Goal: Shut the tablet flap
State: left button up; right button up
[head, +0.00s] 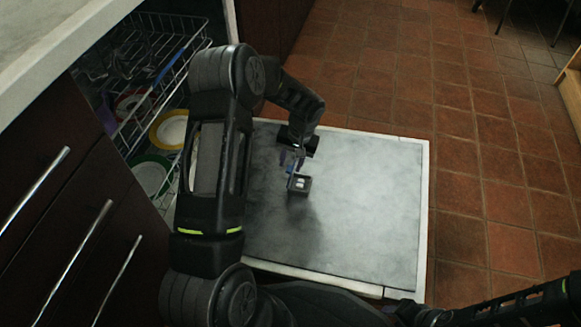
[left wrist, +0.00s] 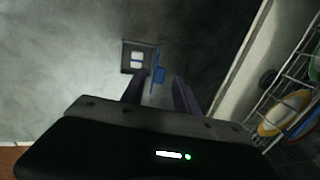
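The tablet dispenser (head: 305,185) is a small dark square cup with pale white pieces inside, set in the dishwasher door's inner face. It also shows in the left wrist view (left wrist: 126,57). Its blue flap (left wrist: 159,75) stands open, raised at the cup's edge. In the head view the flap is small and partly hidden by my gripper. My left gripper (left wrist: 160,82) is open, its two dark fingers apart with the flap between or just beyond their tips; I cannot tell whether they touch. It also shows above the dispenser in the head view (head: 291,158). My right gripper is not visible.
The dishwasher door (head: 370,215) lies open and flat, mostly clear. Wire racks (head: 160,85) with a yellow-rimmed plate (head: 172,130) and a green-rimmed plate (head: 150,175) are at left. Dark drawers with metal handles (head: 75,248) stand nearby. Tiled floor lies right.

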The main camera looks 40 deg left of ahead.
pick_arm(q)
jog(key=shift+a+f, duration=0.1)
jog(key=shift+f, duration=0.6)
grip_shut()
